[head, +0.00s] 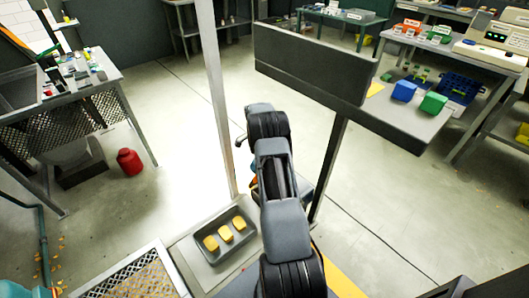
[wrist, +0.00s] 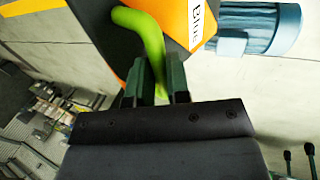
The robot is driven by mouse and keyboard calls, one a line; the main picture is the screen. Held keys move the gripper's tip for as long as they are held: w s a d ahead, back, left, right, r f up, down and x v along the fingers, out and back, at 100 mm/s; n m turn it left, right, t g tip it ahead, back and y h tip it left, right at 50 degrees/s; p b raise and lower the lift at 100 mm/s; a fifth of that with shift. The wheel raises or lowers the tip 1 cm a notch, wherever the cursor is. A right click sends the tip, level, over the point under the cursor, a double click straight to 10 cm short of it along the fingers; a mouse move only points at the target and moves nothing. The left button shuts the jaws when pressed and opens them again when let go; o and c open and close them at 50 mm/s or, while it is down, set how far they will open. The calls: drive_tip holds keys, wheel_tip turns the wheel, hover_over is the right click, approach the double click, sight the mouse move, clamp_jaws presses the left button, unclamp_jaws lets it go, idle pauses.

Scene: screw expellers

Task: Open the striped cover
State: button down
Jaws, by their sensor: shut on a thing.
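In the wrist view, my gripper (wrist: 155,90) has its two dark green fingers on either side of a bent lime-green handle (wrist: 152,42), shut on it. The handle curves up and left over a dark panel with orange parts (wrist: 185,12), which looks like the cover. A white label with dark letters (wrist: 202,20) is on the orange part. Only part of this panel shows, and its stripes are not clear. I cannot tell whether the cover is raised. In the head view my arm hides the gripper and the handle.
A blue motor (wrist: 262,28) lies right of the cover in the wrist view. In the head view, a grey tray (head: 245,255) with yellow blocks stands left of my arm. A pale post (head: 213,90) and a dark panel (head: 310,68) stand close beyond. Open floor lies left.

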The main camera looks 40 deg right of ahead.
drive_tip(key=c, duration=1.3)
unclamp_jaws()
drive_tip(key=shift+a+f, duration=0.1)
drive_tip(key=shift+f, duration=0.45)
drive_tip(key=shift+o, duration=1)
drive_tip(key=shift+r, duration=0.25)
drive_tip(key=shift+r, duration=0.55)
drive_tip(key=s+a+r+p, duration=0.2)
drive_tip(key=s+a+r, duration=0.5)
drive_tip(key=s+r, duration=0.4)
drive_tip(key=shift+s+r, duration=0.35)
drive_tip(key=shift+s, duration=0.15)
